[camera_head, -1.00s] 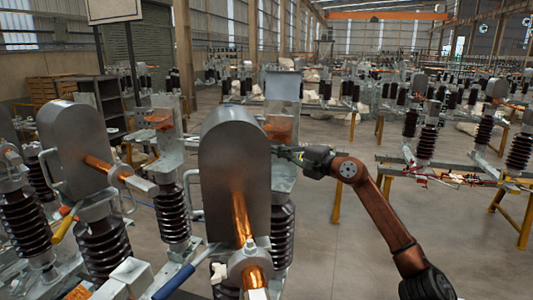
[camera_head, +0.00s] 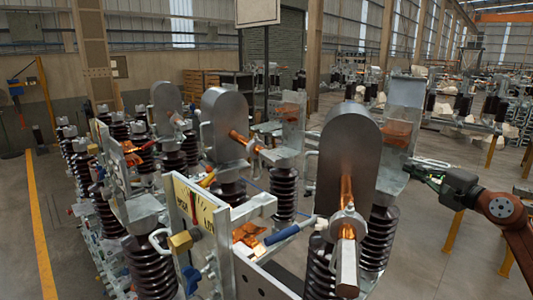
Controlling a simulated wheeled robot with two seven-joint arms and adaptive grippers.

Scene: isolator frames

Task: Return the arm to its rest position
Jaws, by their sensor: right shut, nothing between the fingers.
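My right arm comes in from the right edge, with a brown link and a dark wrist. My right gripper (camera_head: 420,164) is shut and empty. It is just right of the nearest grey rounded housing (camera_head: 350,135), in front of the grey metal bracket (camera_head: 405,92) with copper parts. I cannot tell whether the fingertips touch the bracket. A copper rod (camera_head: 347,187) sticks out of the housing toward me. My left gripper is not in view.
More housings (camera_head: 225,118) and brown ribbed insulators (camera_head: 284,192) stand in a row to the left. A yellow floor line (camera_head: 40,235) crosses open floor at the far left. Other isolator frames fill the back right.

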